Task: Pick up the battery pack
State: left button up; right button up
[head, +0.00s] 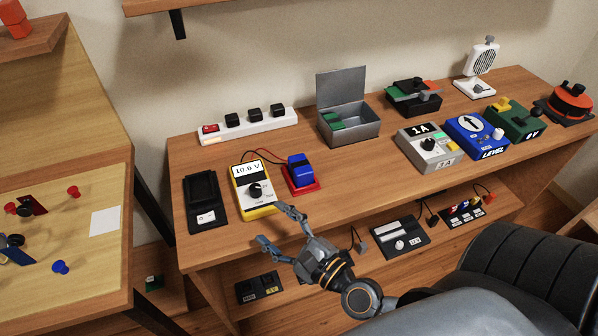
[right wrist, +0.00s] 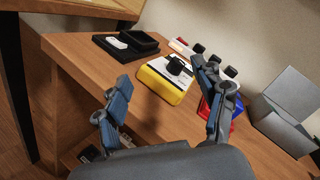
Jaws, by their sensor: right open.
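A blue block that looks like the battery pack (head: 299,168) sits on a red base (head: 302,190) on the desk. It is just right of a yellow meter (head: 253,190) whose display appears to read 10.6 V. My right gripper (head: 272,224) is open and empty at the desk's front edge, in front of the meter and apart from the pack. In the right wrist view its fingers (right wrist: 160,82) spread with the meter (right wrist: 172,78) beyond them. There the blue and red pack shows partly, hidden behind the right finger. My left gripper is not in view.
A black device (head: 205,200) lies left of the meter. A white power strip (head: 247,125) and an open grey metal box (head: 348,128) stand behind. Grey and blue panels (head: 430,145) are to the right. A lower shelf holds more devices. The desk in front of the box is clear.

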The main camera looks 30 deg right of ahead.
jog(key=d+m+h, duration=0.2)
jog(key=d+m, duration=0.1)
jog(key=m, duration=0.1)
jog(key=d+m+h, duration=0.3)
jog(key=d+m, duration=0.1)
jog(key=m, duration=0.1)
jog(key=d+f+m+h, duration=0.1)
jog(key=d+m+h, duration=0.2)
jog(key=d+m, duration=0.1)
jog(key=shift+s+d+f+m, duration=0.1)
jog(key=shift+s+m, duration=0.2)
jog(key=shift+m, duration=0.3)
jog(key=p, duration=0.1)
send_near(301, 163)
jog(key=w, duration=0.3)
jog(key=shift+w+d+f+h, duration=0.1)
jog(key=shift+w+f+h, duration=0.05)
jog(key=shift+f+h, duration=0.25)
jog(key=p+x, duration=0.1)
jog(key=x, duration=0.5)
jog(key=shift+w, duration=0.3)
grip_shut()
jog(key=shift+r, duration=0.15)
